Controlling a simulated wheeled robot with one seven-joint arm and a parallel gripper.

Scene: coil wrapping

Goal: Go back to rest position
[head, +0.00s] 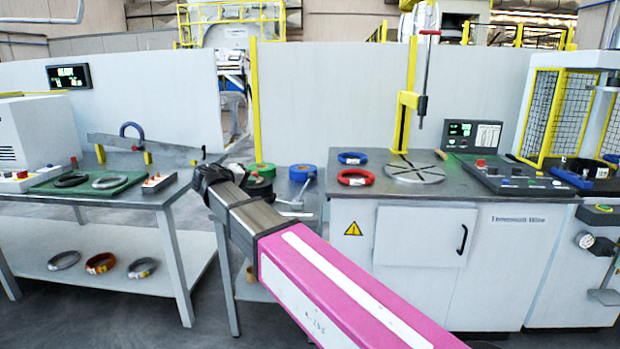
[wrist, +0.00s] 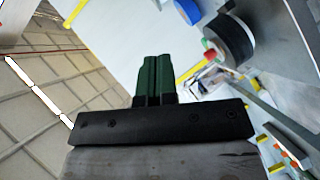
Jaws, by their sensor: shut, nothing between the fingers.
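My gripper (head: 208,177) is at the end of my pink arm, held up in front of the gap between the left table and the right workbench. In the wrist view its two dark green fingers (wrist: 157,60) are pressed together with nothing between them. A red coil (head: 356,182) and a blue coil (head: 352,163) lie on the workbench, to the right of my gripper and apart from it. A slotted round plate (head: 415,179) sits further right on the bench. My forearm hides part of the space below.
The left table (head: 172,192) carries a green mat (head: 128,181) with a dark and a grey coil. Several coils lie on its lower shelf. Green and blue rolls (head: 302,173) stand behind my gripper. A yellow post (head: 405,120) rises behind the plate.

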